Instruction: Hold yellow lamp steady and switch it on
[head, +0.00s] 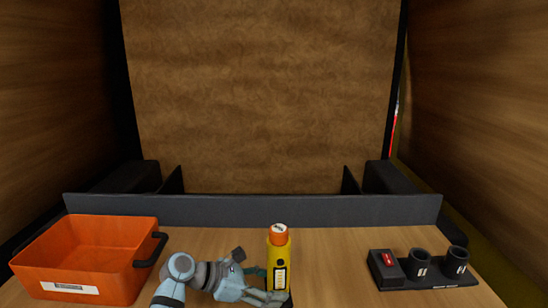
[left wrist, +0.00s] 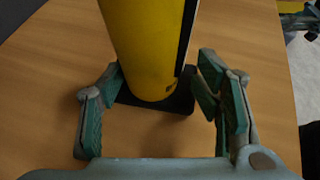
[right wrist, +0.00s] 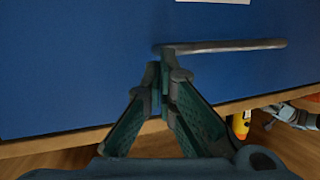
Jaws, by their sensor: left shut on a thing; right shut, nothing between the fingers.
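The yellow lamp (head: 279,262) stands upright on the table, with an orange top bearing a pale mark and a dark label on its side. My left gripper (head: 267,285) is shut around its lower part from the left. In the left wrist view the yellow body (left wrist: 150,50) is between the fingers, above a black square base (left wrist: 180,102). In the right wrist view, my right gripper (right wrist: 164,78) is shut with nothing between its fingertips; the lamp (right wrist: 238,126) shows small at lower right, apart from it. My right gripper is outside the head view.
An orange bin (head: 75,265) with a black handle stands at left. At right, a black holder with two cups (head: 419,264) and a black box with a red switch (head: 384,266) sit on the table. In the right wrist view, a blue panel (right wrist: 80,70) with a grey bar (right wrist: 225,46) lies beyond the fingertips.

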